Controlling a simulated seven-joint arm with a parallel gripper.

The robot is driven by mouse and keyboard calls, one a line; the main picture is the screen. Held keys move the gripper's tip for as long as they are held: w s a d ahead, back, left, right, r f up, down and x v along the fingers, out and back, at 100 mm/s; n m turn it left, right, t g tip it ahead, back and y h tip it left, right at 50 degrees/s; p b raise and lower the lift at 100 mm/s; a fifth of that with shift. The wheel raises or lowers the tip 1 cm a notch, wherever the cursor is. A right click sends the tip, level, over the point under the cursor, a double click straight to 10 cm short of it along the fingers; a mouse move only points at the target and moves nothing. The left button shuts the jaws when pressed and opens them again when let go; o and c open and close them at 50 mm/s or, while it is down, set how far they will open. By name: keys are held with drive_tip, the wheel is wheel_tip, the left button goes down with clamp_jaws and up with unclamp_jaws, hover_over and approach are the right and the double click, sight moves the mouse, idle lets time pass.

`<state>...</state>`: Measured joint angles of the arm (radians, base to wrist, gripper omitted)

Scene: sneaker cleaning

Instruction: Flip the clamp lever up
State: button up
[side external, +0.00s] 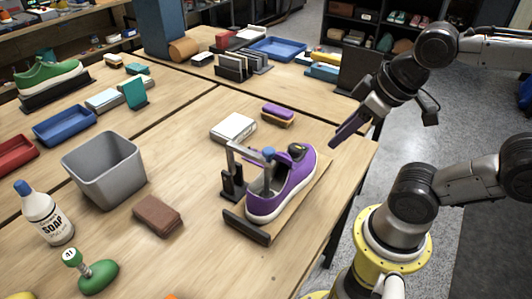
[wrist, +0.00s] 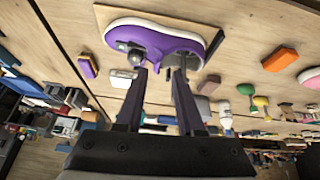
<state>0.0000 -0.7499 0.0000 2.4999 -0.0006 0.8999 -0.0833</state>
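A purple sneaker (side external: 292,186) with a white sole sits on a wooden board on the table, and it shows in the wrist view (wrist: 160,41). A grey metal clamp (side external: 246,153) stands at its left side, with dark supports and a bar reaching over to a blue-topped part at the shoe opening. I cannot tell clearly which piece of the clamp is the lever. My gripper (side external: 337,142) is above and right of the sneaker, apart from it and the clamp. In the wrist view its two dark fingers (wrist: 161,74) are spread with nothing between them, partly covering the near side of the shoe.
A white box (side external: 233,127) and a purple-topped brush (side external: 278,114) lie behind the clamp. A grey bin (side external: 104,167), a brown block (side external: 157,215) and a soap bottle (side external: 46,213) stand to the left. The table's right edge is near my gripper.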

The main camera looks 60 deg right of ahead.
drive_tip(key=n, duration=0.3)
drive_tip(key=shift+w+d, duration=0.1)
drive_tip(key=shift+d, duration=0.15)
drive_tip(key=c, duration=0.5)
drive_tip(key=shift+d+r+n, duration=0.1)
drive_tip(key=shift+d+n, duration=0.05)
drive_tip(key=shift+n, duration=0.85)
clamp_jaws()
drive_tip(key=a+n, duration=0.4)
drive_tip(key=n, duration=0.9)
drive_tip(key=a+n+y, duration=0.1)
drive_tip(key=a+n, duration=0.3)
drive_tip(key=n, duration=1)
drive_tip(key=shift+w+a+f+t, duration=0.2)
drive_tip(key=shift+w+a+t, duration=0.2)
drive_tip(key=shift+w, duration=0.05)
